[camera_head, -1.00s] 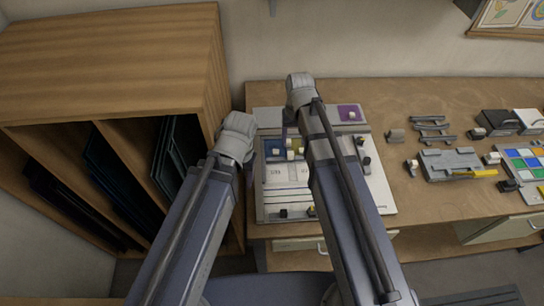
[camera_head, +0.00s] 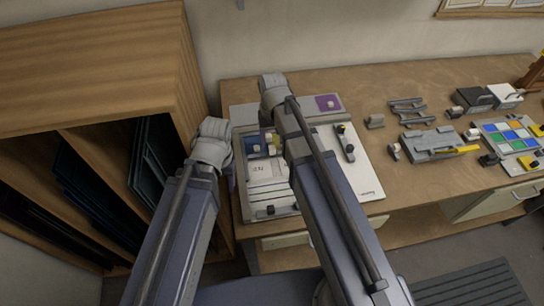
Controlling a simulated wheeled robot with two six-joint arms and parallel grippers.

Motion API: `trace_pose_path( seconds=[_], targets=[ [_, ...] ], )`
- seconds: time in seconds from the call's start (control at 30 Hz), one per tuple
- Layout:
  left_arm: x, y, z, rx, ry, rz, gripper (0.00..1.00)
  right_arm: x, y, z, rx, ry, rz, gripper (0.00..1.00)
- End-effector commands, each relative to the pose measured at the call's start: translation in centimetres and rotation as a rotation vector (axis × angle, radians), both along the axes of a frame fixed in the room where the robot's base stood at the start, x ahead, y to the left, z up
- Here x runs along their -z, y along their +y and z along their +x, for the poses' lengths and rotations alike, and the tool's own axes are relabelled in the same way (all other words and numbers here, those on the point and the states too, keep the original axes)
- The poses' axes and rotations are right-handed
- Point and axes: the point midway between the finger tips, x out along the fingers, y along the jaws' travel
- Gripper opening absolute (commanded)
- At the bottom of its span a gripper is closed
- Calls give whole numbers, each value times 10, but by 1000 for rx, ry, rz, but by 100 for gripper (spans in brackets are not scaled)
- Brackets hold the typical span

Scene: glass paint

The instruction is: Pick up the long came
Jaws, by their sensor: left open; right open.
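Several dark grey bar-like pieces (camera_head: 407,110) lie on the bench right of the white board (camera_head: 368,187); I cannot tell whether one is the long came. My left gripper (camera_head: 228,170) is at the left edge of the board, mostly hidden behind its own wrist. My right gripper (camera_head: 268,122) is over the back part of the board, its fingers mostly hidden by my arm. Both are open, with nothing seen in them. My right arm covers the board's middle.
Blue and yellow glass pieces and small pale-handled blocks sit on the board. A grey fixture (camera_head: 432,143) and a tray of coloured tiles (camera_head: 510,136) stand right. A wooden rack (camera_head: 95,60) borders the left. Bare bench (camera_head: 390,82) lies behind.

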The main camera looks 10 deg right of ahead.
Motion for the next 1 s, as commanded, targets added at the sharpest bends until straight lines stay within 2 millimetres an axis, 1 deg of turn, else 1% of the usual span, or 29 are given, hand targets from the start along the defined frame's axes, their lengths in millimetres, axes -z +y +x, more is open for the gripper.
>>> trace_pose_path(
  seconds=[0.03,0.2,0.3,0.4,0.6,0.67,1.0],
  targets=[
    [11,0,0,0,0,0,62,11,0,0,0,0,0,62],
    [33,0,0,-1,0,0,62,33,1,0,0,0,0,62],
    [42,0,0,-2,0,0,62,43,1,0,0,0,0,62],
    [45,0,0,-2,0,0,62,45,1,0,0,0,0,62],
    [43,0,0,-2,0,0,62,43,1,0,0,0,0,62],
    [43,0,0,-2,0,0,62,43,1,0,0,0,0,57],
    [43,0,0,-2,0,0,62,43,1,0,0,0,0,19]
  ],
)
